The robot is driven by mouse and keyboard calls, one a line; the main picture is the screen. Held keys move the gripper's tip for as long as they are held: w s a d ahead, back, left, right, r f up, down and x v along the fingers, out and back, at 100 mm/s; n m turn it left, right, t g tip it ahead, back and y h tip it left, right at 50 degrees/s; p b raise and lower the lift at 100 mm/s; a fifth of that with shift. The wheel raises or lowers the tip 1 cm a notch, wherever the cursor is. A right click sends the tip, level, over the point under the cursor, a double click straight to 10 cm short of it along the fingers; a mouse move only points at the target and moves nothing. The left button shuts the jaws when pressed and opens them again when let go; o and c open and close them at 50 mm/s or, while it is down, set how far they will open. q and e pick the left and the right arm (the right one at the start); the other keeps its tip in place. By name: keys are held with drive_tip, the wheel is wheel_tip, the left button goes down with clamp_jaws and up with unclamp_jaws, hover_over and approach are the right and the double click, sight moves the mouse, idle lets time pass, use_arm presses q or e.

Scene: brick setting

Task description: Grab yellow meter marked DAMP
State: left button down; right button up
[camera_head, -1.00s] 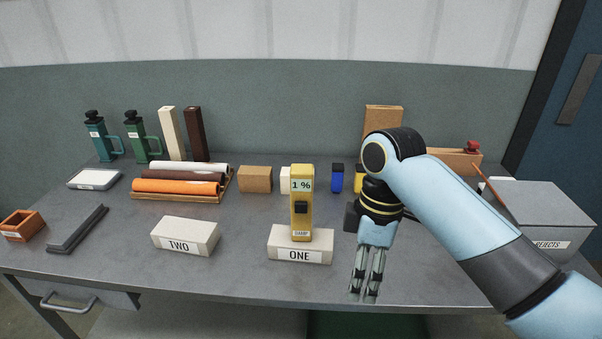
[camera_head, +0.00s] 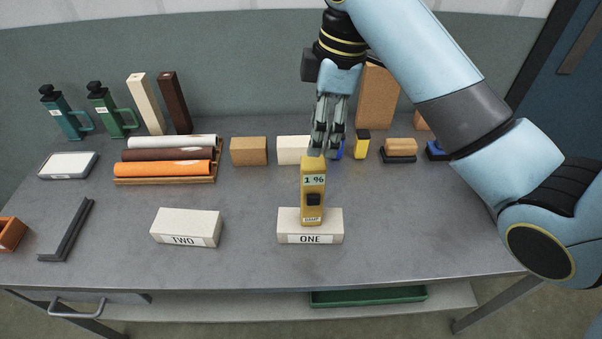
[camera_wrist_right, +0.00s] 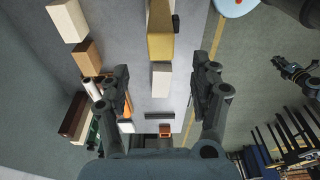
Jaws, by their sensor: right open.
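The yellow meter (camera_head: 313,189) stands upright on the white block labelled ONE (camera_head: 310,230). Its display reads 1 % and a label near its foot reads DAMP. My right gripper (camera_head: 322,152) is above the meter's top in the head view, fingers pointing down. In the right wrist view the meter (camera_wrist_right: 160,45) lies between the two open fingers (camera_wrist_right: 162,80), toward the top of the picture, and the fingers do not touch it.
A white block labelled TWO (camera_head: 186,226) stands left of block ONE. Behind are a tan block (camera_head: 249,151), a cream block (camera_head: 293,149) and rolls on a rack (camera_head: 165,168). The table front is clear.

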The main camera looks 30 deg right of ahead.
sight(315, 161)
drive_tip(key=f, duration=0.4)
drive_tip(key=shift+s+a+f, duration=0.15)
drive_tip(key=shift+a+f, duration=0.1)
drive_tip(key=shift+a, duration=0.1)
drive_tip(key=shift+f+p, duration=0.3)
drive_tip(key=shift+f, duration=0.05)
drive_tip(key=f, duration=0.2)
drive_tip(key=f+p, duration=0.1)
drive_tip(key=shift+w+a+f, duration=0.1)
drive_tip(key=shift+w+f, duration=0.2)
drive_tip(key=shift+f, duration=0.05)
drive_tip(key=shift+w+f, duration=0.1)
drive_tip(key=shift+f, duration=0.4)
drive_tip(key=shift+c, duration=0.2)
drive_tip(key=c, duration=1.1)
use_arm(q)
drive_tip(key=s, duration=0.1)
drive_tip(key=s+r, duration=0.1)
drive_tip(key=s, duration=0.1)
drive_tip(key=shift+s+r, duration=0.25)
drive_tip(key=shift+r, duration=0.1)
use_arm(e)
clamp_jaws()
